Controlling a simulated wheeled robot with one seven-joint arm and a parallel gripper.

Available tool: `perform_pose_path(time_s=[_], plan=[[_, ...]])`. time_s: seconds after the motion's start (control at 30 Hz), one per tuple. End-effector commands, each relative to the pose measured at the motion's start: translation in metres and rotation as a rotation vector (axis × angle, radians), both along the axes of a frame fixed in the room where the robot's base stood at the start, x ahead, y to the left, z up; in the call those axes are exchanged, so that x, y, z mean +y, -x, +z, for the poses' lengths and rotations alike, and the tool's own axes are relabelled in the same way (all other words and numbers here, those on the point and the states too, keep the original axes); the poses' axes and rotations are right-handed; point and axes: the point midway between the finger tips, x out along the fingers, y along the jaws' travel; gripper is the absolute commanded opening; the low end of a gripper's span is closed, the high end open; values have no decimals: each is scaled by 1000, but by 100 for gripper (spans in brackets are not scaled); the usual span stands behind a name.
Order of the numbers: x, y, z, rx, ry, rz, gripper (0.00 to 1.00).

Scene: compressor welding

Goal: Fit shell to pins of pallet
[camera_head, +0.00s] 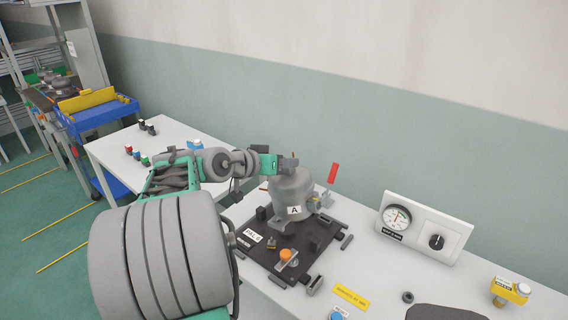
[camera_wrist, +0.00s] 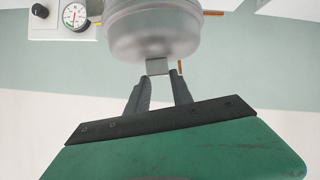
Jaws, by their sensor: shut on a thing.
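The shell (camera_head: 291,190) is a grey metal dome with a label "A". In the head view it is upright over the black pallet (camera_head: 317,262), toward its back part. I cannot tell whether its feet sit on the pins, since its base hides them. My gripper (camera_head: 281,163) is at the top of the shell, reaching from the left. In the wrist view the shell (camera_wrist: 152,37) fills the top middle, and my gripper (camera_wrist: 164,78) is shut on a small grey tab at its end.
A red-handled clamp (camera_head: 332,173) stands right behind the shell. An orange knob (camera_head: 286,255) is on the pallet's front part. A gauge box (camera_head: 424,226) stands to the right on the table. A blue cart (camera_head: 100,112) and another table are at the left.

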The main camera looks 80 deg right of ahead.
Motion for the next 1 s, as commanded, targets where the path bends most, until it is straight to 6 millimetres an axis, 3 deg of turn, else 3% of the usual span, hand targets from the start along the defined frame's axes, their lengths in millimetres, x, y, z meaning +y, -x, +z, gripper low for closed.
perform_pose_path(time_s=[0.27, 0.67, 1.0], plan=[[0, 0, 1, -16, 9, 0, 0], [2, 2, 4, -177, 70, -17, 0], [2, 1, -36, -171, 65, -15, 0]])
